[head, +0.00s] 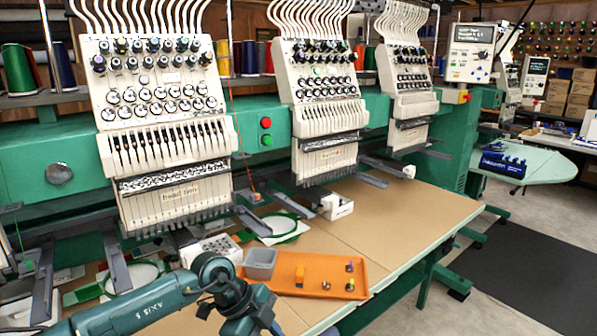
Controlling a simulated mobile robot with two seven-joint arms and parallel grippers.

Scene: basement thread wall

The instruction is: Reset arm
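A teal arm of mine (140,303) comes in from the lower left. It bends at a dark joint (214,268) and runs down to the bottom edge, in front of the orange tray's left end. I make out no gripper fingers on it, and its end is at or below the bottom edge. No right arm or right gripper shows.
The orange tray (340,268) on the tan table (400,225) holds several small items. A grey bin (260,264) stands at its left. Embroidery heads (165,120) hang over the table's back. The table's right part is clear. A dark mat (530,270) lies right.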

